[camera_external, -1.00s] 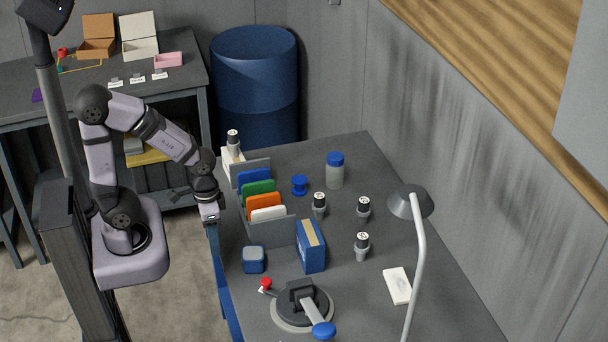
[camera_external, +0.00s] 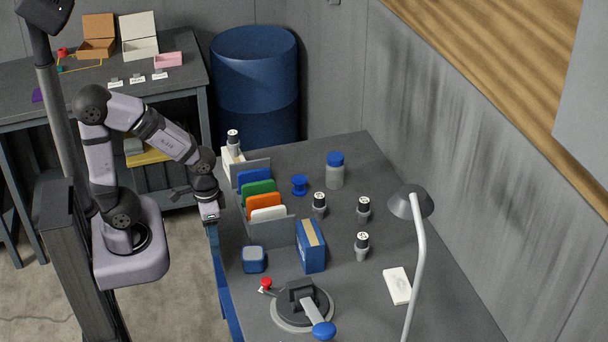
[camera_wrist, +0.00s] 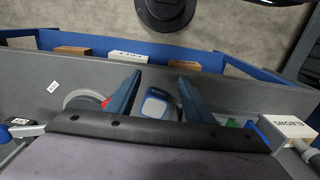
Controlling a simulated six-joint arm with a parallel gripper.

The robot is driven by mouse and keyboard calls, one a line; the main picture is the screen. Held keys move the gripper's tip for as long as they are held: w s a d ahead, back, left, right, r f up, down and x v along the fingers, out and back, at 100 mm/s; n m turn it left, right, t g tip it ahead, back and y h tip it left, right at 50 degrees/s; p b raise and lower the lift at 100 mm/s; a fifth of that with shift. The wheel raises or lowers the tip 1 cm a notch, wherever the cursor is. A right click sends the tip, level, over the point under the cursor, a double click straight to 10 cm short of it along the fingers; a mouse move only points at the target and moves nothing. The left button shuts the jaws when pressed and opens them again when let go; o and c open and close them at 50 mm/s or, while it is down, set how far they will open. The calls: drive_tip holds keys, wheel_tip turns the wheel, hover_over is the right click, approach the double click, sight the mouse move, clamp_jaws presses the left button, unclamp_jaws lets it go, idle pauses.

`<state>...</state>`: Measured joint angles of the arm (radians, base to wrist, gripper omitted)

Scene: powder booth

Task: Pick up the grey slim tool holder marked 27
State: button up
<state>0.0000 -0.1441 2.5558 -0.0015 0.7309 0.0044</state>
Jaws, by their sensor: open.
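Several grey slim tool holders with dark, white-marked tops show in the external view. One (camera_external: 319,204) stands near the middle of the bench, one (camera_external: 364,209) to its right, one (camera_external: 361,246) nearer the front. Another (camera_external: 233,140) is at the white box at the back left. Their numbers are too small to read, so I cannot tell which is 27. My gripper (camera_external: 210,212) is at the bench's left edge, left of the file rack and apart from every holder. In the wrist view my gripper (camera_wrist: 158,82) is open and empty, with a blue-grey block (camera_wrist: 155,106) seen between its fingers.
A rack of coloured cards (camera_external: 283,233), a blue box (camera_external: 311,247), a blue spool (camera_external: 299,185) and a lidded jar (camera_external: 335,172) stand around the holders. A lamp (camera_external: 410,203) and a lever device (camera_external: 302,303) are nearer the front. The back right is clear.

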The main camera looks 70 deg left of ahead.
wheel_tip(320, 180, up, 5)
drive_tip(key=w+d+f+n+t+h+b, duration=0.25)
drive_tip(key=w+d+n+b, duration=0.2)
drive_tip(key=w+n, duration=0.35)
drive_tip(key=r+n+t+b, duration=0.2)
drive_tip(key=n+t+b, duration=0.9)
drive_tip(key=n, duration=1.4)
hover_over(360, 200)
drive_tip(key=s+a, duration=0.1)
drive_tip(key=s, duration=0.4)
drive_tip(key=shift+n, duration=0.4)
drive_tip(key=shift+w+f+p, duration=0.25)
drive_tip(key=shift+w+f, duration=0.05)
drive_tip(key=shift+f, duration=1.35)
drive_tip(key=shift+w+f+p, duration=0.25)
drive_tip(key=shift+f, duration=1.35)
drive_tip(key=shift+w+f+p, duration=0.25)
drive_tip(key=shift+w+f, duration=0.05)
drive_tip(key=shift+f, duration=1.35)
drive_tip(key=shift+d+p+x, duration=0.15)
drive_tip(key=shift+p+x, duration=0.35)
drive_tip(key=shift+x, duration=0.4)
drive_tip(key=shift+d+p+x, duration=0.15)
drive_tip(key=shift+p+x, duration=0.3)
drive_tip(key=shift+x, duration=0.5)
drive_tip(key=shift+w+d+f, duration=0.1)
drive_tip(key=shift+w+f, duration=0.25)
drive_tip(key=shift+w, duration=0.2)
